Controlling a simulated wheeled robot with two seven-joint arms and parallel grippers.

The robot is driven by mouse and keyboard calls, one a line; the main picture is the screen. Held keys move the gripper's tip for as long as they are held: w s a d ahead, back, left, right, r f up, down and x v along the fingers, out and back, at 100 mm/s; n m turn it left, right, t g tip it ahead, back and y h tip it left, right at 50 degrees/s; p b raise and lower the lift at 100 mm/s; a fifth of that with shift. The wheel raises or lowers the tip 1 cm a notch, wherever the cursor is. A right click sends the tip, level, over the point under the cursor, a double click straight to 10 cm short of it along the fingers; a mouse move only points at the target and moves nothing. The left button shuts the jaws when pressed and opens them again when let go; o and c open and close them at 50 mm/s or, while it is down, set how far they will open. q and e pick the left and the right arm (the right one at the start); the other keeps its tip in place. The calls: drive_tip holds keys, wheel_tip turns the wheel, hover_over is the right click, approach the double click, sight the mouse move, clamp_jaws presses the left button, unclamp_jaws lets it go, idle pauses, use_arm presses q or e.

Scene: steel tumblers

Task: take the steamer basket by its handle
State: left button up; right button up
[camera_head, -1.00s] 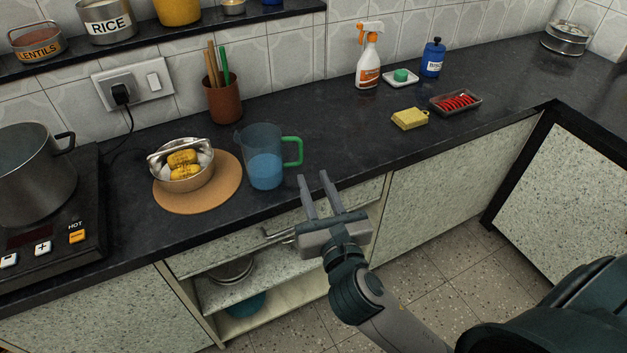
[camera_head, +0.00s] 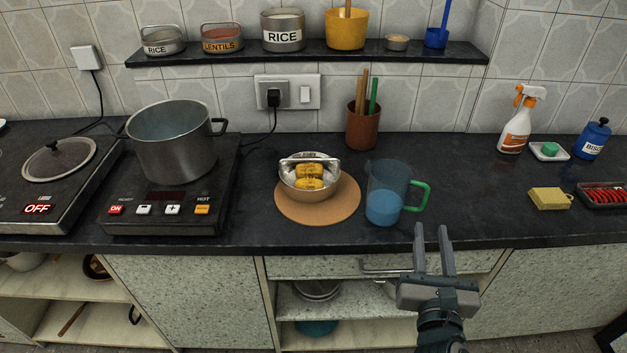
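The steamer basket (camera_head: 298,185) is a round steel bowl with a handle (camera_head: 309,160) arched over it. It stands on a round cork mat (camera_head: 335,209), with yellow corn pieces (camera_head: 309,177) inside. My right gripper (camera_head: 433,238) is open and empty. It is in front of the counter's edge, to the right of the basket and apart from it, fingers pointing towards the counter. My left gripper does not show.
A jug (camera_head: 385,193) of blue liquid with a green handle stands right of the basket, between it and my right gripper. A steel pot (camera_head: 178,150) stands on the lit hob (camera_head: 125,222) to the left. A utensil cup (camera_head: 363,127) stands behind.

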idle(0.5)
drive_tip(key=shift+f, duration=0.1)
drive_tip(key=s+d+f+m+g+y, duration=0.1)
drive_tip(key=s+f+m+g, duration=0.5)
drive_tip(key=s+f+m, duration=0.6)
drive_tip(key=s+f+m+g+y, duration=0.1)
drive_tip(key=s+f+m+g, duration=0.65)
drive_tip(key=f+m, duration=0.9)
drive_tip(key=s+f+m, duration=0.1)
drive_tip(key=s+f, duration=0.2)
drive_tip(key=f, duration=1.2)
drive_tip(key=s+a+f+m+y, duration=0.1)
drive_tip(key=s+f+m, duration=0.1)
drive_tip(key=f, duration=1.3)
drive_tip(key=shift+s+a+f+g, duration=0.15)
drive_tip(key=shift+s+g, duration=0.2)
drive_tip(key=shift+s, duration=0.25)
